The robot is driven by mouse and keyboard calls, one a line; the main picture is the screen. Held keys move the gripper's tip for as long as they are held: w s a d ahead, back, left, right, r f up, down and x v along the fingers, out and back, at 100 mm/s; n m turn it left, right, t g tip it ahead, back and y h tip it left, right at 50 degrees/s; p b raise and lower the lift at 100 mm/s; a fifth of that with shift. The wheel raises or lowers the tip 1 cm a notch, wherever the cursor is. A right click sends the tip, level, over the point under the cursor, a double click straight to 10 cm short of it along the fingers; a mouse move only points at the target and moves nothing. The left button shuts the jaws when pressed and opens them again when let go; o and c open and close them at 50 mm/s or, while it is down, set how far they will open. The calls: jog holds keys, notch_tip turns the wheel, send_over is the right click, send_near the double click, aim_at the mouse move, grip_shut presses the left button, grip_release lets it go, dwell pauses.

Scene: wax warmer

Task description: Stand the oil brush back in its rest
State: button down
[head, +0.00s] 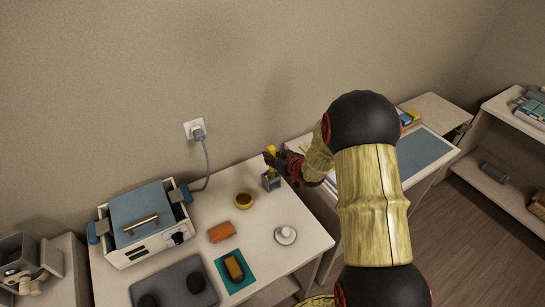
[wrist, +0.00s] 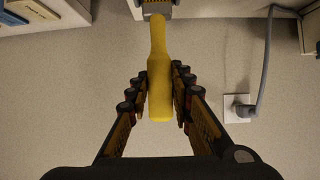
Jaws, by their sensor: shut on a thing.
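My gripper (head: 279,160) is shut on the yellow oil brush (head: 271,149), above the back right part of the table. In the wrist view the brush (wrist: 159,85) lies between the two fingers (wrist: 159,98), its thick part in the grip and its narrow part pointing at the grey rest (wrist: 150,8). In the head view the small grey rest (head: 271,183) stands on the table directly below the gripper. The brush looks about upright over it. The fingers partly cover the brush, and I cannot tell whether its lower end is inside the rest.
The wax warmer (head: 145,222) stands at the left, its cord running to a wall socket (head: 195,129). A second desk (head: 427,178) adjoins at right.

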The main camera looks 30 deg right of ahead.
jog(key=shift+f+b, duration=1.8)
jog(key=shift+f, duration=0.7)
dwell(0.4)
jog(key=c, duration=1.6)
grip_release()
jog(key=shift+o, duration=0.5)
jog(key=shift+s+r, duration=0.1)
jog(key=p+v, duration=0.4)
jog(key=v, duration=0.3)
jog(key=shift+s+r, duration=0.2)
jog(key=shift+s, duration=0.15)
jog(key=v, duration=1.2)
